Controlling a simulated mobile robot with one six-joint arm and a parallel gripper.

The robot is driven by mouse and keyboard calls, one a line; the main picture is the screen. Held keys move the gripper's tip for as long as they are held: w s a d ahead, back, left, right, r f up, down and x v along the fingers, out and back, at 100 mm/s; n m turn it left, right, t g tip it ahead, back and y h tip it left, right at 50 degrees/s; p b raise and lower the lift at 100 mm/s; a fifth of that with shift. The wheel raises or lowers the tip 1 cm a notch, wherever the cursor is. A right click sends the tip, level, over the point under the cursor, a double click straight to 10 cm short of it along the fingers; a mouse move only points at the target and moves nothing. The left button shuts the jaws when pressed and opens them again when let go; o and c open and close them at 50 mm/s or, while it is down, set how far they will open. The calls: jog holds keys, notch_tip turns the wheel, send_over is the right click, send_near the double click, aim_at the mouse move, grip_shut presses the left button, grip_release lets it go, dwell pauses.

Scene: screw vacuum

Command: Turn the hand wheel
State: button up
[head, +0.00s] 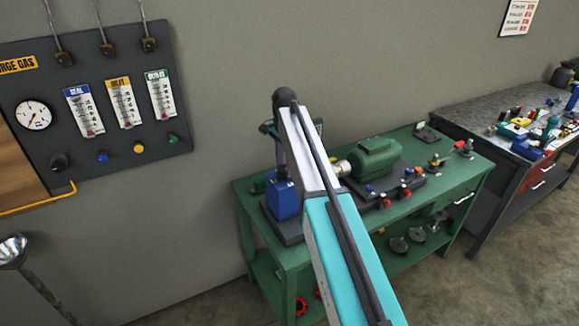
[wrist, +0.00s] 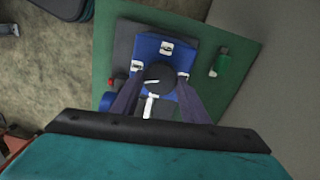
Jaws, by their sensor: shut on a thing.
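A blue boxy unit (head: 283,201) stands on a dark base at the left end of the green bench. My arm reaches over it in the head view, and my gripper (head: 278,160) points down at its top, partly hidden by my arm. In the wrist view the blue unit (wrist: 150,48) lies below my gripper (wrist: 160,80). A dark round hand wheel (wrist: 157,74) sits between the two fingers, which are shut on it from both sides. The lower part of the unit is hidden by my gripper's body.
The green bench (head: 450,190) also carries a green motor (head: 375,158) and small colored fittings. A gauge panel (head: 110,100) hangs on the wall at left. A cluttered workbench (head: 460,110) stands at right. A small green object (wrist: 222,62) lies beside the unit.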

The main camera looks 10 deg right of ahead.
jog(key=n, duration=0.2)
jog(key=n+b, duration=0.1)
jog(key=n, duration=0.1)
jog(key=shift+w+r+n, duration=0.15)
jog(key=shift+w+n, duration=0.15)
jog(key=shift+w, duration=0.05)
jog(key=n, duration=0.3)
jog(key=shift+n, duration=0.3)
jog(key=n+b, duration=0.1)
jog(key=n, duration=0.3)
jog(key=shift+a, duration=0.1)
jog(key=n, duration=0.4)
jog(key=shift+n, duration=0.3)
jog(key=n, duration=0.3)
jog(key=shift+b, duration=0.4)
jog(key=n, duration=0.4)
jog(key=shift+s+n, duration=0.1)
jog(key=shift+n, duration=0.3)
jog(key=n, duration=0.6)
jog(key=shift+n, duration=0.4)
